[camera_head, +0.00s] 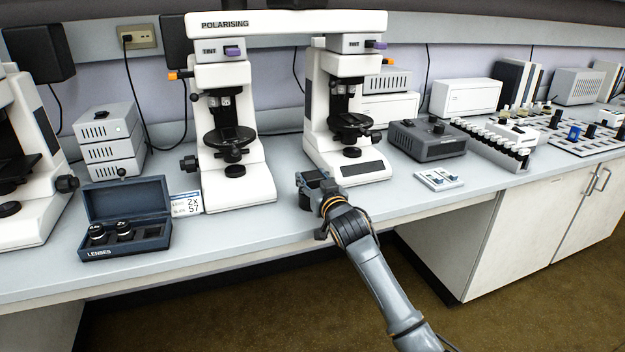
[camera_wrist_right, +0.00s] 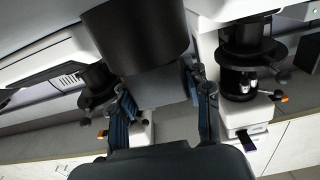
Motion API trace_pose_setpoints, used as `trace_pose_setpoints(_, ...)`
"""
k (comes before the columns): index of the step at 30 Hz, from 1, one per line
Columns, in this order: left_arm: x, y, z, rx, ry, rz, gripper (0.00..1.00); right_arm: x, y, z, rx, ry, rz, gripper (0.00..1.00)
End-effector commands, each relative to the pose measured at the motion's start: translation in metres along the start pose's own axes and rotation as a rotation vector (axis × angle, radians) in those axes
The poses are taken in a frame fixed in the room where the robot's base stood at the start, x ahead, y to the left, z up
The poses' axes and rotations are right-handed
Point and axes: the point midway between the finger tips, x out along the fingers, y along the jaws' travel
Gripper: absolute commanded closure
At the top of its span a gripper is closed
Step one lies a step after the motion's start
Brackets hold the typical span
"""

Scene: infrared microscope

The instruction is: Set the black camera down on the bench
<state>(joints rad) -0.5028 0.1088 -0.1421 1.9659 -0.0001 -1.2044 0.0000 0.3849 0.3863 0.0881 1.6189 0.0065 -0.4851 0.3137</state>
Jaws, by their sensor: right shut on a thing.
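The black camera (camera_head: 308,187) is at the front of the bench (camera_head: 270,226), just left of the right polarising microscope's base. My right gripper (camera_head: 325,197) is shut on it, with the arm reaching in from the lower right. In the right wrist view the camera's dark round barrel (camera_wrist_right: 138,38) fills the upper middle, and its grey part sits between the two fingers of my right gripper (camera_wrist_right: 162,88). I cannot tell whether the camera touches the bench top or hangs slightly above it. My left gripper is not in view.
The right microscope (camera_head: 345,120) stands just behind the camera, the left microscope (camera_head: 230,130) further left. A lens box (camera_head: 125,225) and a small card (camera_head: 187,204) lie to the left. Bare bench lies between the microscopes. A small white tray (camera_head: 438,179) lies to the right.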

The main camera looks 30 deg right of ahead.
Motion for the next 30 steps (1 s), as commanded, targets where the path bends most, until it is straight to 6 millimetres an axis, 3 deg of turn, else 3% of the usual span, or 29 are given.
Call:
trace_pose_setpoints(2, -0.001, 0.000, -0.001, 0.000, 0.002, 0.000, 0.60, 0.000, 0.000, 0.002, 0.000, 0.001, 0.000, 0.94)
trace_pose_setpoints(3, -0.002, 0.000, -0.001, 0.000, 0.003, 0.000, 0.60, 0.000, 0.000, 0.003, 0.000, -0.002, 0.001, 0.44)
trace_pose_setpoints(6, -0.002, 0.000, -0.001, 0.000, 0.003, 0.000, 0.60, 0.000, 0.000, 0.003, 0.000, -0.002, 0.000, 0.29)
trace_pose_setpoints(17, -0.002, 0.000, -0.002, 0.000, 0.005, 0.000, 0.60, -0.001, 0.000, -0.002, 0.000, 0.000, 0.000, 0.29)
trace_pose_setpoints(22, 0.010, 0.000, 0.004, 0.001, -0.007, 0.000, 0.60, -0.026, 0.000, 0.000, -0.001, -0.003, -0.001, 0.29)
trace_pose_setpoints(30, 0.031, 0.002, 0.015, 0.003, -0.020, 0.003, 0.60, -0.085, 0.000, 0.000, 0.000, -0.003, -0.001, 0.29)
